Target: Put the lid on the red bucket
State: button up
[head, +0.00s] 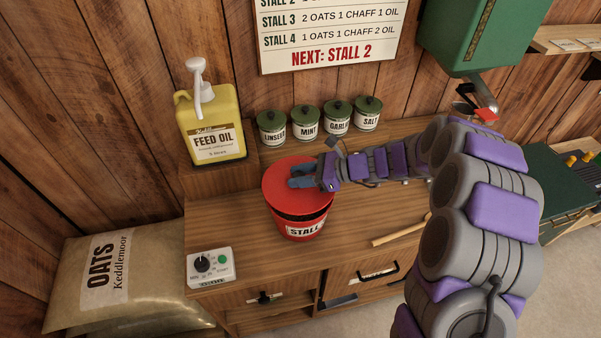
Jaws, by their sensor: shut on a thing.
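The red bucket (301,232), labelled "STALL", stands on the wooden counter. The round red lid (283,200) is over the bucket's mouth. A dark gap shows between lid and bucket rim at the front right, so the lid looks slightly raised or tilted there and not flush. My gripper (298,176) reaches in from the right and is shut on the lid near the middle of its top. The fingers hide the part they grip. The back of the bucket's rim is hidden under the lid.
Yellow feed oil jug (212,130) stands behind left, several green-lidded tins (320,120) behind. A control box (211,267) sits at the counter's front left corner. A wooden stick (401,231) lies right of the bucket. The oats sack (125,285) is left of the counter.

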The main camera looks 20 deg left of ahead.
jog(key=shift+f+b, duration=1)
jog(key=shift+f, duration=0.45)
jog(key=shift+d+p, duration=0.1)
jog(key=shift+p, duration=0.7)
jog(key=shift+f, duration=0.5)
dwell(0.5)
jog(key=o, duration=0.8)
jog(key=shift+p+v, duration=2.3)
jog(key=shift+v, duration=1.85)
jog(key=shift+p+v, duration=0.75)
jog(key=shift+v, duration=0.65)
jog(key=shift+s, duration=0.2)
